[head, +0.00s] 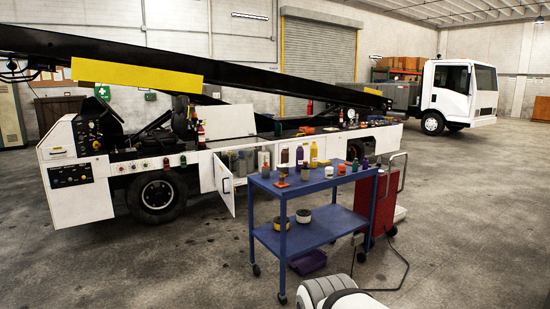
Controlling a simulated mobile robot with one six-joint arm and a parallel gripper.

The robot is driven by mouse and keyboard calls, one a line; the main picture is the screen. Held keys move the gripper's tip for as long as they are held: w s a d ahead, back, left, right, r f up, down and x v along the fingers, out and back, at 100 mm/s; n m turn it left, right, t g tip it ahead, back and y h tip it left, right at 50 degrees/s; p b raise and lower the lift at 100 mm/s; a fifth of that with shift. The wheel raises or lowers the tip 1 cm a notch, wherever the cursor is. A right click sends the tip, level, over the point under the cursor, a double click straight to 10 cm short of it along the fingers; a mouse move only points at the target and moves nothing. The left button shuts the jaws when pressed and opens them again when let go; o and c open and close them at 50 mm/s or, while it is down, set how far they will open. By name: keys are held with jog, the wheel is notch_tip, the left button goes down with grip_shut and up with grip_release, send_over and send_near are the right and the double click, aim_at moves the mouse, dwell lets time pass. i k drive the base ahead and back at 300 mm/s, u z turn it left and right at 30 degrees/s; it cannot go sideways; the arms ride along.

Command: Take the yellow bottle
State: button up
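The yellow bottle (313,155) is small and upright in the head view, at the back edge of the blue cart's top shelf (312,186). I cannot tell for certain whether it stands on the shelf or just behind it. A purple bottle (299,156) is close on its left, and a brown bottle (284,157) is further left. My gripper is not in view. Only a rounded white and grey part, likely my arm, shows at the bottom edge, well in front of the cart.
Several small jars and bottles stand on the cart's top. Two round containers sit on its lower shelf (322,228). A purple bin (308,263) lies beneath. A red hand-truck-like unit (383,203) with a cable stands right. The belt loader (85,170) is behind. Floor left is clear.

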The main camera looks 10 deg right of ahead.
aim_at(314, 156)
jog(key=z, duration=0.2)
jog(key=i, duration=0.45)
jog(key=z, duration=0.65)
jog(key=i, duration=1.9)
jog(key=z, duration=0.5)
jog(key=i, duration=1.8)
jog(key=u, duration=0.55)
jog(key=i, duration=0.8)
jog(key=u, duration=0.25)
jog(key=k, duration=0.65)
jog(key=u, duration=0.25)
jog(key=i, duration=0.65)
jog(key=z, duration=0.2)
